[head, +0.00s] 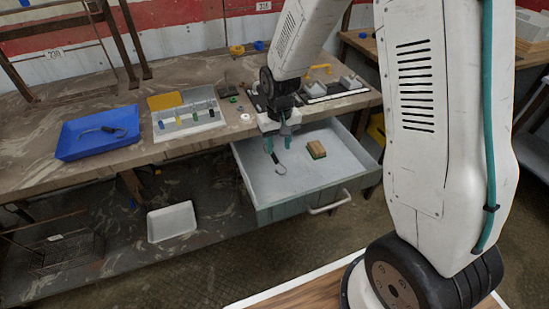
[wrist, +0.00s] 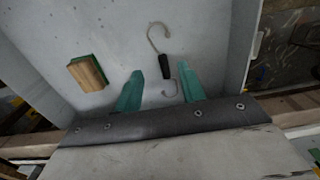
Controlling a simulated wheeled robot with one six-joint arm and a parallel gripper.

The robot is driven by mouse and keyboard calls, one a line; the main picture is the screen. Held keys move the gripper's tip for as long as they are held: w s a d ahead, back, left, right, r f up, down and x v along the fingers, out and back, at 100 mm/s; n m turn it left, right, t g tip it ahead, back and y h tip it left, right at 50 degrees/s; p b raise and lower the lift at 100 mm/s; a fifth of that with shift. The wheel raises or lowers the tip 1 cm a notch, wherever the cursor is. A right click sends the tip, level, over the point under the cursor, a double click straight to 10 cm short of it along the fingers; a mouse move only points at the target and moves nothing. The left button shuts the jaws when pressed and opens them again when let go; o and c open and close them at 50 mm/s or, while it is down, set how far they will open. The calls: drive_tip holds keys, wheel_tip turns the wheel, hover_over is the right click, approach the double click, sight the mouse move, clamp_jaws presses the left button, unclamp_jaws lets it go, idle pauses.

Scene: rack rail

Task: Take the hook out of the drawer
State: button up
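The drawer (head: 290,208) is pulled open below the bench. The hook (head: 278,164) lies on its pale floor, toward the left. In the wrist view the hook (wrist: 164,66) has a dark handle, with a curved metal end pointing away and a small metal curve at the near end. My gripper (head: 278,143) is over the drawer, pointing down. In the wrist view its teal fingers (wrist: 160,70) are apart, with the handle and near curve showing between them. I see no contact; the height above the hook is hard to tell.
A wood-and-green block (head: 316,149) lies in the drawer to the hook's right; it shows left in the wrist view (wrist: 88,73). On the bench are a blue tray (head: 75,139) with a similar dark-handled tool and a divided box (head: 160,133). The drawer walls enclose my gripper.

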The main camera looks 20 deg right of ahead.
sight(277, 161)
drive_tip(key=f, duration=0.6)
drive_tip(key=shift+w+a+f, duration=0.1)
drive_tip(key=shift+w+a, duration=0.05)
drive_tip(key=shift+w, duration=0.1)
clamp_jaws()
